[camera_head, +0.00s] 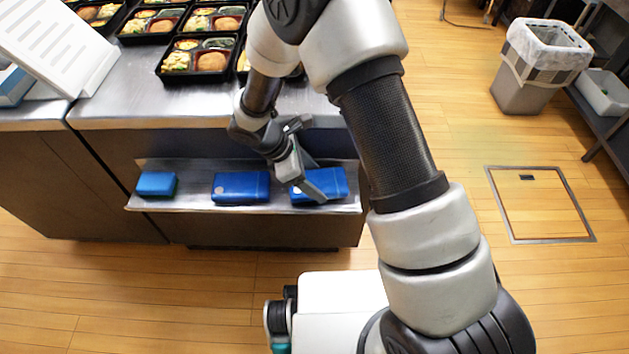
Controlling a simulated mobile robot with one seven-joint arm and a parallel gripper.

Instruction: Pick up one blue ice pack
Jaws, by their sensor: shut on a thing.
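Three blue ice packs lie in a row on a metal shelf (200,202) low on the front of the counter. The left ice pack (156,183) is the smallest in view, and the middle ice pack (240,187) lies flat. The right ice pack (332,182) is partly covered by my gripper (308,192). My gripper reaches down from my arm and is shut on the right ice pack, which is at shelf level. I cannot tell whether that pack still touches the shelf.
Several black bento trays (199,62) with food stand on the steel counter (130,92) above the shelf. A white slotted rack (62,42) is at the left. A grey bin (540,65) stands at the upper right. Wooden floor (150,290) is open in front.

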